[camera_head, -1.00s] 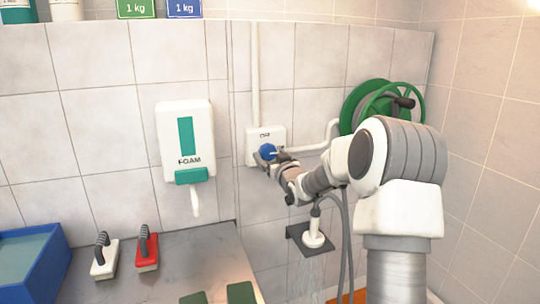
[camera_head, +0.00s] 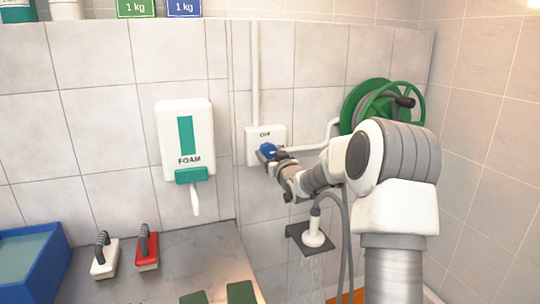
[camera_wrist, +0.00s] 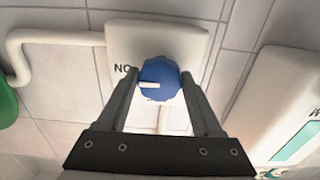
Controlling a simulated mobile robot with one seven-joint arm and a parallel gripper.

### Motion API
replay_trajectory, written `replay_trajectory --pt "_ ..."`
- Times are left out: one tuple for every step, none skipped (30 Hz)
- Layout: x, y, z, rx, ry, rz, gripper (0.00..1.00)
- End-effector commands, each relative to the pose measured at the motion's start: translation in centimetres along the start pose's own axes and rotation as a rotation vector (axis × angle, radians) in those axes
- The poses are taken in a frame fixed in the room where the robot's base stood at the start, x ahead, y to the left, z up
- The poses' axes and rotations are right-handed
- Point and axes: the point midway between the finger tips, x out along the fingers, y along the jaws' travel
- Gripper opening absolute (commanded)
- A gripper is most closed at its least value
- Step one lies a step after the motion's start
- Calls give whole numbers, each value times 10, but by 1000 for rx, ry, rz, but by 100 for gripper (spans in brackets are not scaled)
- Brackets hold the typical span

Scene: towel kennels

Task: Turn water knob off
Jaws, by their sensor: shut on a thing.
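The blue water knob (camera_head: 268,150) sits on a white wall plate (camera_head: 251,146) in the head view. In the wrist view the blue knob (camera_wrist: 160,80) has a white pointer mark on its left side, towards the letters "NO", which look partly hidden. My gripper (camera_wrist: 163,88) has a finger on each side of the knob and is shut on it. In the head view my gripper (camera_head: 275,154) reaches the knob from the right and hides part of it. A white shower head (camera_head: 313,235) hangs in a dark wall bracket, with water spraying below it.
A white foam dispenser (camera_head: 186,140) hangs left of the knob plate. A green hose reel (camera_head: 365,105) is on the wall to the right. A grey counter (camera_head: 185,265) holds a red brush (camera_head: 147,252), a white brush (camera_head: 104,262) and a blue tub (camera_head: 50,270).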

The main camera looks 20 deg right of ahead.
Motion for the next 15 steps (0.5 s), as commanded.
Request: replay_trajectory --pt "0 0 0 -3 0 0 12" --pt "0 0 0 -5 0 0 12" --pt "0 0 1 -10 0 0 12" --pt "0 0 1 -16 0 0 12" --pt "0 0 1 -22 0 0 12" --pt "0 0 2 -34 1 0 12" --pt "0 0 2 -45 1 0 12" --pt "0 0 3 -57 1 -1 12" --pt "0 -1 3 -75 2 -1 12" --pt "0 -1 4 -90 2 -1 12" --pt "0 0 4 -109 3 0 12" --pt "0 0 4 -135 3 0 12" --pt "0 0 4 -156 3 0 12" --pt "0 -1 5 -179 3 -1 12" --pt "0 0 6 -212 3 -1 12"
